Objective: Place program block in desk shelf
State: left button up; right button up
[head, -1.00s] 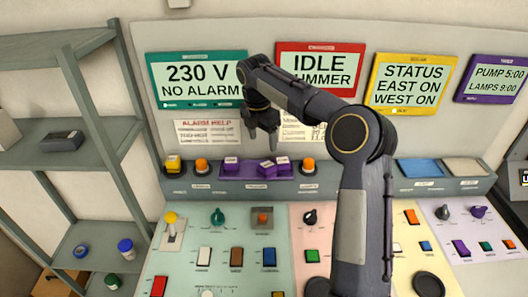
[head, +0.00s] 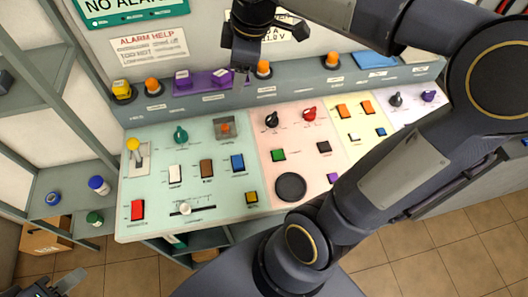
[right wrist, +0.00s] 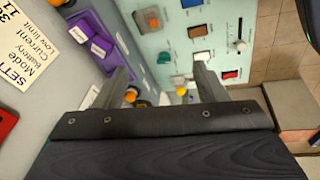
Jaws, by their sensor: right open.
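Purple program blocks with pale tops sit in a purple tray (head: 203,88) on the console's back ledge. One block (head: 183,77) is at the tray's left and another (head: 222,76) is near the right. My right gripper (head: 240,72) hangs over the tray's right end and hides part of it. In the right wrist view my right gripper (right wrist: 162,85) is open with nothing held, and the purple tray (right wrist: 100,15) lies left of its fingers. My left gripper (head: 66,283) shows partly at the bottom left, its jaws unclear. Under the desk is an open shelf (head: 205,240), partly hidden by my arm.
The console panel (head: 200,130) carries a yellow-topped lever (head: 134,146), knobs and coloured buttons. A grey rack (head: 40,183) at the left holds several small spools or jars. A cardboard box (head: 42,240) stands on the floor. My right arm covers the panel's right side.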

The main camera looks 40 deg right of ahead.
jog(key=s+a+f+m+t+y, duration=0.1)
jog(key=s+a+f+m, duration=0.2)
jog(key=s+m, duration=0.3)
jog(key=s+a+f+m+t+y, duration=0.1)
jog(key=s+a+f+m+y, duration=0.1)
jog(key=s+f+m, duration=0.4)
jog(key=s+a, duration=0.1)
jog(key=s, duration=0.2)
jog(key=shift+s+t, duration=0.25)
jog(key=shift+t, duration=0.05)
notch_tip(320, 180, down, 4)
jog(key=b, duration=0.3)
jog(key=shift+r, duration=0.25)
